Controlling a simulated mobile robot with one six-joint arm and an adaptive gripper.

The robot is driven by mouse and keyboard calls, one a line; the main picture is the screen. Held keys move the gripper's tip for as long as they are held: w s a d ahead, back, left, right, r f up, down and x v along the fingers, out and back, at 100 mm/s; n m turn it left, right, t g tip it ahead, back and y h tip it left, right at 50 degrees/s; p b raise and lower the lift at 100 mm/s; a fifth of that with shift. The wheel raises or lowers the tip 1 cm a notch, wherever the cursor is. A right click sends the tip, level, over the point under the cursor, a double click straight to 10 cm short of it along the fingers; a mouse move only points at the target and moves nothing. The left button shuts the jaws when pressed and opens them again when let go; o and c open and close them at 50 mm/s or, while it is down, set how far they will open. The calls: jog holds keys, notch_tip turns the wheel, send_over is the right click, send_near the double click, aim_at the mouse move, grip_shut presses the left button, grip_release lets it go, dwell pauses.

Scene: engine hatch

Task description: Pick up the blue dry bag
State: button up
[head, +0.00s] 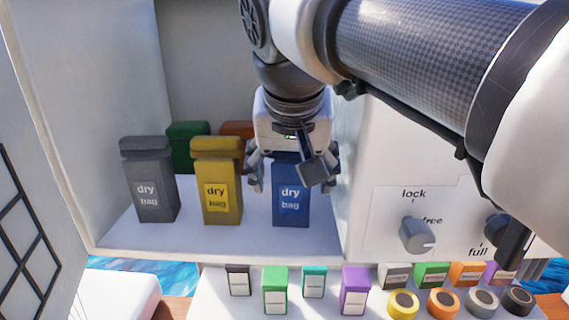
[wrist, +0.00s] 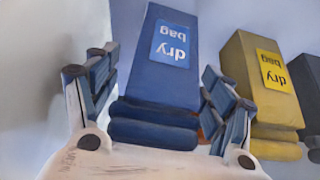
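The blue dry bag (head: 291,200) stands upright on the white shelf, at the right end of the front row. In the wrist view the blue dry bag (wrist: 161,70) lies between the two fingers, with gaps showing on both sides. My gripper (head: 291,185) is over the bag from above, one finger on each side of it. In the wrist view my gripper (wrist: 160,90) is open, its fingers apart from the bag. The bag's top is hidden in the head view by my gripper and wrist.
A yellow dry bag (head: 216,180) stands left of the blue one, then a grey dry bag (head: 150,180). Green (head: 187,147) and orange (head: 236,130) bags stand behind. A white panel with knobs (head: 417,235) is close on the right. Small boxes (head: 275,290) and tape rolls sit below.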

jog(key=c, duration=1)
jog(key=shift+c, duration=0.7)
jog(key=shift+r, duration=0.1)
